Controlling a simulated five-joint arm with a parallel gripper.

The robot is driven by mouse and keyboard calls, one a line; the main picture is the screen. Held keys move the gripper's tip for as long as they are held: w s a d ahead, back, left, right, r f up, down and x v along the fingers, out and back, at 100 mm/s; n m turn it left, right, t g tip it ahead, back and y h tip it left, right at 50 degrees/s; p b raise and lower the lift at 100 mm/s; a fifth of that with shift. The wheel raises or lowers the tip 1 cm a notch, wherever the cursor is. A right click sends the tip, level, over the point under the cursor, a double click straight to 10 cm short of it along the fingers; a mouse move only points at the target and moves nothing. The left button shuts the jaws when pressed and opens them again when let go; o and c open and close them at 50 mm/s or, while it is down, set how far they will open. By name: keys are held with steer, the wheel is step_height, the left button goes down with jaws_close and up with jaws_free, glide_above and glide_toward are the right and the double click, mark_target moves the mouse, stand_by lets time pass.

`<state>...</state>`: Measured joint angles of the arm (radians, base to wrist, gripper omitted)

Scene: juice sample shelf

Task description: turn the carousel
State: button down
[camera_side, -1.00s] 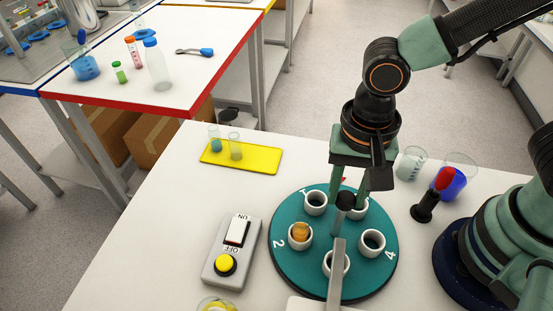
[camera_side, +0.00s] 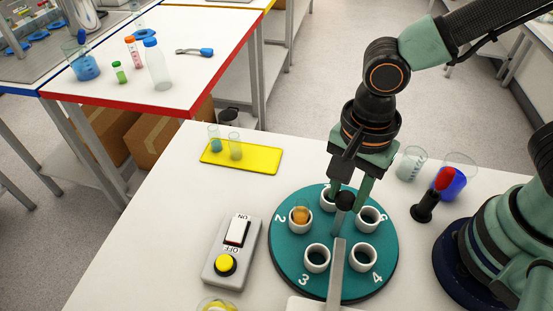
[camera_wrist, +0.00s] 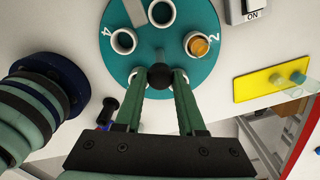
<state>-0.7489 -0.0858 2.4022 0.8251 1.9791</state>
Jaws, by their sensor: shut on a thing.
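The carousel (camera_side: 284,255) is a round teal disc with white cups around its edge and white numbers, lying on the white table. One cup (camera_side: 300,217) near number 2 holds an orange-brown vial; it also shows in the wrist view (camera_wrist: 200,46). The other cups look dark and empty. A black knob (camera_side: 344,201) stands at the middle of the carousel. My gripper (camera_side: 349,204) points down and is shut on this knob; the wrist view shows the knob (camera_wrist: 161,76) between the green fingers. My fingers partly hide the far cups.
A grey bar (camera_side: 337,270) reaches over the disc from the front. A switch box (camera_side: 232,250) with a yellow button stands to the left. A yellow tray (camera_side: 262,160) with two vials lies behind. Beakers (camera_side: 410,163) and a red-and-black tool (camera_side: 433,195) stand at the right.

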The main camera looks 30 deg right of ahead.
steer(key=shift+r+m, duration=0.1)
steer(key=shift+m, duration=5.4)
steer(key=c, duration=0.5)
jaws_free()
step_height(320, 180, up, 12)
